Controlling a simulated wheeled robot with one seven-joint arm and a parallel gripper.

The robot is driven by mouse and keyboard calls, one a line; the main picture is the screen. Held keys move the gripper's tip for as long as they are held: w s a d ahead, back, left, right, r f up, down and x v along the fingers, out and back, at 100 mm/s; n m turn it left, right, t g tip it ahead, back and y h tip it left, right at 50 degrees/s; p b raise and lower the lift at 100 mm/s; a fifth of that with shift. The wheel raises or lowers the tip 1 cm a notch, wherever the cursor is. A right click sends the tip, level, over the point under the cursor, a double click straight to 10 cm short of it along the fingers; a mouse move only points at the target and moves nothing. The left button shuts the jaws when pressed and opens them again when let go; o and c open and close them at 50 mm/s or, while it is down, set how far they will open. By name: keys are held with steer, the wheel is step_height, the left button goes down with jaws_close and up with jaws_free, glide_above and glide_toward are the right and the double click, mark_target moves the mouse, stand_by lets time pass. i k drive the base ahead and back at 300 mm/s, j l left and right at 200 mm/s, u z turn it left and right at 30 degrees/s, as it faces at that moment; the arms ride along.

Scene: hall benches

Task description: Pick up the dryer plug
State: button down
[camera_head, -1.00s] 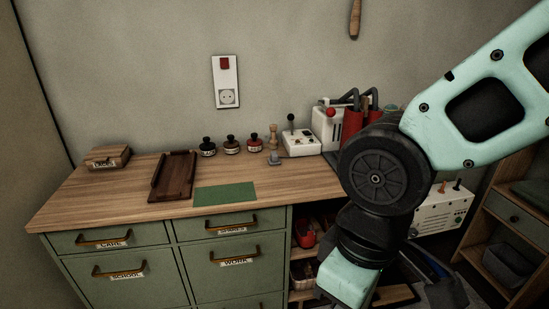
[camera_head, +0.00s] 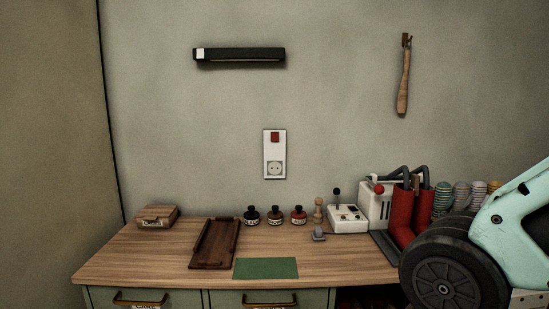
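A small grey object (camera_head: 319,234), which looks like the dryer plug, lies on the wooden bench top (camera_head: 120,258). It is just in front of a small wooden peg-shaped piece (camera_head: 318,210) and left of a white box with a lever (camera_head: 347,217). The dryer itself may be the white device with red tubes (camera_head: 402,212) at the right; I cannot tell if a cord joins them. My arm shows at the lower right, but my gripper is outside the picture.
A wall socket with a red switch (camera_head: 274,154) is above the bench. Three ink bottles (camera_head: 275,216), a dark wooden tray (camera_head: 214,244), a green mat (camera_head: 265,268) and a wooden box (camera_head: 157,217) are left of the plug. A dark lamp bar (camera_head: 240,55) and a wooden-handled tool (camera_head: 403,80) are on the wall.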

mark_target(318, 235)
steer(key=i+j+u, duration=0.25)
steer(key=i, duration=0.45)
steer(key=i+j+u, duration=0.1)
steer(key=i+u, duration=0.15)
steer(key=i, duration=0.5)
